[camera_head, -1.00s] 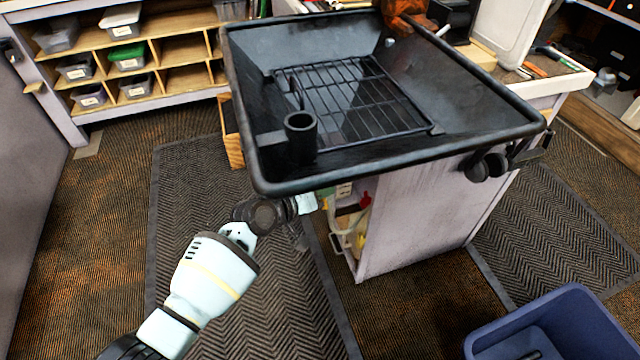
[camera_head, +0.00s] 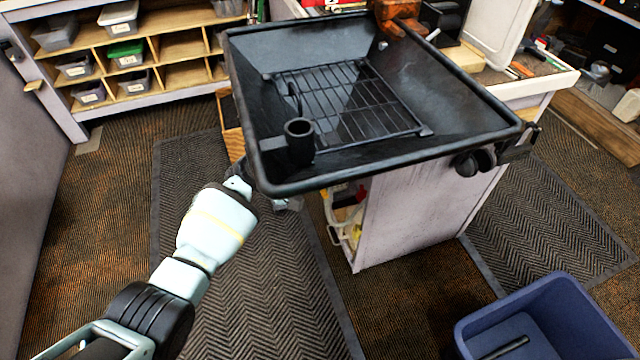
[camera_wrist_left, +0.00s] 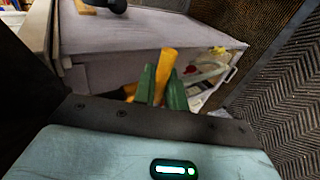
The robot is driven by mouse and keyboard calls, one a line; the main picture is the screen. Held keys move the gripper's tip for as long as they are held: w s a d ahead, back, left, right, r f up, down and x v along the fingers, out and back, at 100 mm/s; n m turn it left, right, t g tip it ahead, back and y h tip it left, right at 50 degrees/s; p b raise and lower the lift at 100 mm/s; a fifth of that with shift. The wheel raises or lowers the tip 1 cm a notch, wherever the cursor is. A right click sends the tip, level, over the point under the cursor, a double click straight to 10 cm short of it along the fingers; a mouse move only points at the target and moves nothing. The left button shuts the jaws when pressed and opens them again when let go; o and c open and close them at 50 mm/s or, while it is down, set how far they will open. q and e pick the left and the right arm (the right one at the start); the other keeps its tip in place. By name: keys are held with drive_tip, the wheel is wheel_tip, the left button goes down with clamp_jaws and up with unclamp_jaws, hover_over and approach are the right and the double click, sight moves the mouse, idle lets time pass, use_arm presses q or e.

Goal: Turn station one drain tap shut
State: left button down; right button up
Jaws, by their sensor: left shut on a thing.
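The black tray-like basin (camera_head: 390,165) with a wire rack (camera_head: 345,100) stands on a pale cabinet. My left arm reaches in under the basin's near left corner, so the gripper is mostly hidden in the head view. In the left wrist view my left gripper (camera_wrist_left: 163,82) has its green fingers on either side of a yellow-orange handle (camera_wrist_left: 166,62) and is shut on it. The handle looks like the drain tap's lever; it sticks up between the fingers, and the tap's body is hidden. No station label can be read. My right gripper is not in view.
The pale cabinet (camera_head: 425,215) stands right of the gripper, its open side holding a pale hose or container (camera_head: 343,220). The basin rim overhangs my left wrist. A blue bin (camera_head: 545,325) stands at lower right. The dark floor mat (camera_head: 260,290) is clear.

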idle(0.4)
use_arm(q)
drive_tip(key=c, duration=1.5)
unclamp_jaws()
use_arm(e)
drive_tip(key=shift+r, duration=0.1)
